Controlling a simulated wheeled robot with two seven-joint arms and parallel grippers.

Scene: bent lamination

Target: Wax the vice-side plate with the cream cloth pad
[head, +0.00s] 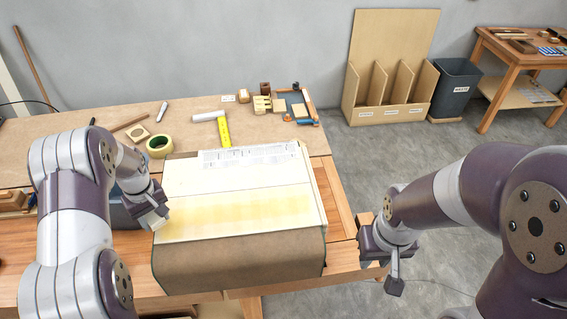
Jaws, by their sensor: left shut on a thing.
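A pale, flat plate surface (240,178) lies on the bench, with a thin seam across its middle. A yellowish band (240,211) spans the half nearer me. My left gripper (157,220) is at the left edge of this near half, low over it. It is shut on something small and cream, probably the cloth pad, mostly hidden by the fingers. A dark vice-like body (122,212) shows partly behind my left arm. My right gripper (391,278) hangs beyond the bench's right edge, away from the plate; its finger gap is not clear.
A bin (455,88) and wooden rack (390,85) stand on the floor at the back right.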

